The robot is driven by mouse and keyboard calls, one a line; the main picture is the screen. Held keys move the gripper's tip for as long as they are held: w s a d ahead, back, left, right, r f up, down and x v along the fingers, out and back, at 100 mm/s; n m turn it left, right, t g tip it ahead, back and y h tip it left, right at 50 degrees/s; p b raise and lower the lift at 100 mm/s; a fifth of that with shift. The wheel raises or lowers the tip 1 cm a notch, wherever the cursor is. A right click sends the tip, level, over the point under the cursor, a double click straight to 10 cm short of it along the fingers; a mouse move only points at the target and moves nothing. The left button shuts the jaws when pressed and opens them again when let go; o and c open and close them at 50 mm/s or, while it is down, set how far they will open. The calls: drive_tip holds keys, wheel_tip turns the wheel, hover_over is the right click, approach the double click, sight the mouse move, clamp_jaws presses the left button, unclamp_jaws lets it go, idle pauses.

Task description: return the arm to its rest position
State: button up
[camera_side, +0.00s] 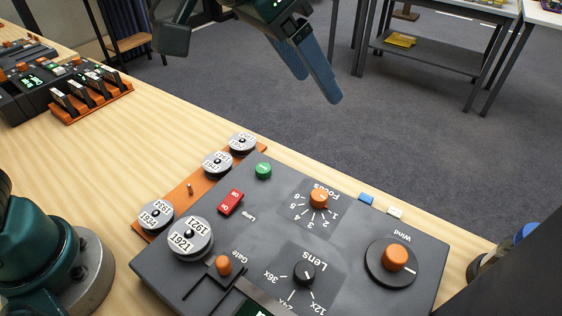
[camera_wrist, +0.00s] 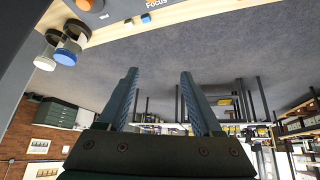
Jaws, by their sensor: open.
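My gripper (camera_side: 311,62) is at the top middle of the side view, raised in the air above and behind the dark grey control panel (camera_side: 335,233). Its blue fingers point down and to the right. In the wrist view my gripper (camera_wrist: 160,95) shows two fingers spread apart with nothing between them. The grey floor and far shelves lie beyond the fingertips. The gripper touches nothing that I can see.
The panel holds an orange Wind knob (camera_side: 396,257), a Focus knob (camera_side: 318,198) and a red switch (camera_side: 231,202). Several labelled reels, such as 1921 (camera_side: 190,239), sit at its left. Jars (camera_wrist: 67,50) stand by the table edge. Open air surrounds the gripper.

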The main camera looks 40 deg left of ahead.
drive_tip(key=s+a+r+n+t+y, duration=0.15)
drive_tip(key=s+a, duration=0.25)
drive_tip(key=a, duration=0.6)
drive_tip(key=s+a+f+n+g, duration=0.1)
drive_tip(key=s+a+f, duration=0.2)
drive_tip(key=s, duration=0.3)
drive_tip(key=s+a+f+n+g+y, duration=0.1)
drive_tip(key=s+a+f+n, duration=0.1)
drive_tip(key=s+a+f, duration=0.2)
wheel_tip(320, 180, down, 2)
drive_tip(key=shift+s+a+f, duration=0.2)
drive_tip(key=shift+s+a, duration=0.1)
drive_tip(key=shift+s, duration=0.85)
drive_tip(key=shift+c, duration=0.4)
